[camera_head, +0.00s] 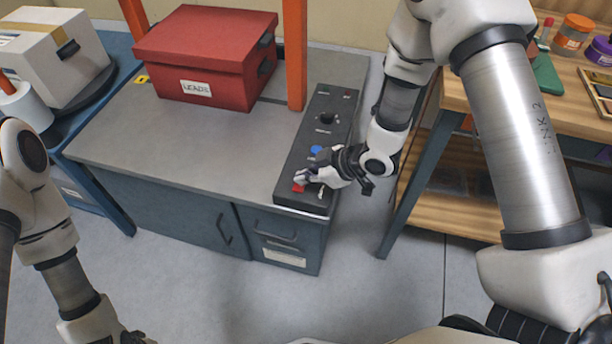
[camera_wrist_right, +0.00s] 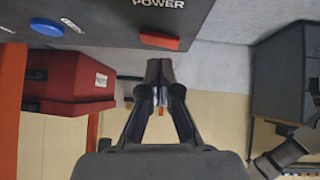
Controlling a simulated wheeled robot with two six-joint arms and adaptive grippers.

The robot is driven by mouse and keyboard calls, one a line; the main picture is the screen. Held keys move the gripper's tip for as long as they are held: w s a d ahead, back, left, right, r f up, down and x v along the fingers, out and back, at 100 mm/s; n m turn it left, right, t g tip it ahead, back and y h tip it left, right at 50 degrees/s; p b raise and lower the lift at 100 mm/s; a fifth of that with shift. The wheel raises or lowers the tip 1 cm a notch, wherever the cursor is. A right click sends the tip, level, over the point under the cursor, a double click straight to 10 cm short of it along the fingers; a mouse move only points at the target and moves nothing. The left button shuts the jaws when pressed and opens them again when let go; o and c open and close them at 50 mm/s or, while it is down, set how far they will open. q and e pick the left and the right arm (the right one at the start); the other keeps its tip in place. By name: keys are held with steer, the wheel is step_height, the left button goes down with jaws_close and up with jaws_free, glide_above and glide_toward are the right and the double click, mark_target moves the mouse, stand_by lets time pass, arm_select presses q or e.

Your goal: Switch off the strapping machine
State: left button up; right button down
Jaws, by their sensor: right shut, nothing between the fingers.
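The strapping machine (camera_head: 120,135) is a grey-topped bench with an orange arch and a dark control panel (camera_head: 311,135) along its right side. The red power switch (camera_head: 298,187) is at the panel's near end. It also shows in the right wrist view (camera_wrist_right: 160,41), beside the word POWER. My right gripper (camera_head: 308,177) is shut and empty at the near end of the panel, close to the switch. In the wrist view its fingertips (camera_wrist_right: 159,68) appear just below the switch; I cannot tell whether they touch it. Only a dark bit of my left gripper (camera_head: 136,338) shows at the bottom edge.
A red lidded box (camera_head: 205,60) stands on the machine under the arch. A blue button (camera_head: 316,150) and a black knob (camera_head: 327,118) sit farther along the panel. A wooden workbench (camera_head: 455,90) stands to the right, with a floor gap between.

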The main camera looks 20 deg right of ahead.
step_height(320, 180, up, 4)
steer(key=shift+w+f+p, duration=0.15)
steer(key=shift+f+p, duration=0.1)
steer(key=shift+p, duration=0.75)
steer(key=shift+s+d+r+b, duration=0.15)
steer(key=shift+d+b, duration=0.1)
steer(key=shift+d, duration=0.15)
steer(key=shift+s+d+r+b, duration=0.1)
steer(key=shift+s+d+b, duration=0.1)
steer(key=shift+d, duration=0.15)
arm_select(q)
step_height(320, 180, up, 4)
steer(key=shift+s+d+f+p, duration=0.15)
steer(key=shift+f+p, duration=0.1)
steer(key=shift+p, duration=0.15)
arm_select(e)
steer(key=w+d+v, duration=0.1)
steer(key=v, duration=0.6)
steer(key=shift+s+d+r, duration=0.2)
steer(key=shift+r, duration=0.05)
steer(key=shift+s+f, duration=0.1)
